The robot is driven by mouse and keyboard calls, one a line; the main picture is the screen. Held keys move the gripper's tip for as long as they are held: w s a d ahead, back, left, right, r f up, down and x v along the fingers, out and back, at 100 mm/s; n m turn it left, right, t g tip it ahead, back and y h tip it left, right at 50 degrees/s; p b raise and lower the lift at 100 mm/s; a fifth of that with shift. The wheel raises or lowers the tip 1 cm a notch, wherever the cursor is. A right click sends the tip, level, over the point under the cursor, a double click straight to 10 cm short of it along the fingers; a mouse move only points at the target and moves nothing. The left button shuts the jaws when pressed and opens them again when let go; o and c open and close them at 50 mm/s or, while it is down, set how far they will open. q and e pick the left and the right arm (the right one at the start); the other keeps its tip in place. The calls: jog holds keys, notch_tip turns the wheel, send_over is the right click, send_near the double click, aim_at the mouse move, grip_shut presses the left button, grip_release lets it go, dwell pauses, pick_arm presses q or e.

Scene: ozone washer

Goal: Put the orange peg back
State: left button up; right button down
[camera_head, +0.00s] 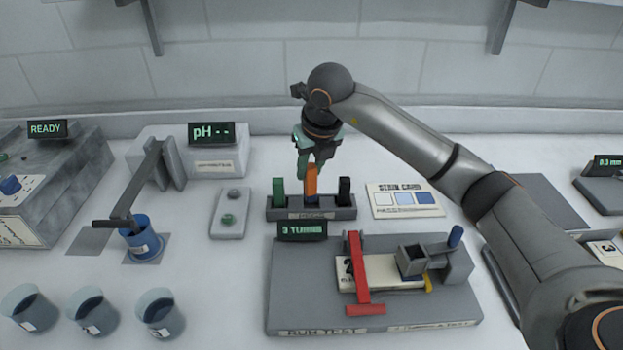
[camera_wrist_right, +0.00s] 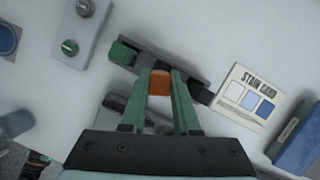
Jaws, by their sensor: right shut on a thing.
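The orange peg (camera_head: 311,182) is upright at the middle of the grey peg rack (camera_head: 311,214), between a green peg (camera_head: 278,190) and a black peg (camera_head: 344,189). Its top stands higher than theirs; I cannot tell whether its lower end is inside the slot. My right gripper (camera_head: 312,160) is above the rack and shut on the orange peg. In the right wrist view the peg (camera_wrist_right: 159,83) shows between the two green fingers (camera_wrist_right: 160,88). The green peg (camera_wrist_right: 122,52) is also visible there. My left gripper is not in view.
A stain card (camera_head: 405,200) lies right of the rack. A small grey panel with buttons (camera_head: 231,213) lies to the left. A test platform (camera_head: 300,310) with a red bar (camera_head: 357,265) stands in front. Several blue cups, including one at the front (camera_head: 160,312), stand at left.

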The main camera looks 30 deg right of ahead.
aim_at(311, 180)
jog(key=shift+w+d+f, duration=0.15)
jog(key=shift+d+f, duration=0.05)
jog(key=shift+f, duration=0.15)
jog(key=shift+w+d+f+p, duration=0.15)
jog(key=shift+f+p, duration=0.25)
jog(key=shift+f, duration=1.3)
jog(key=shift+f, duration=0.1)
jog(key=c, duration=0.7)
grip_release()
jog(key=shift+o, duration=0.2)
jog(key=shift+r, duration=0.25)
jog(key=v, duration=1.1)
jog(key=shift+r+b, duration=0.3)
jog(key=shift+r, duration=0.05)
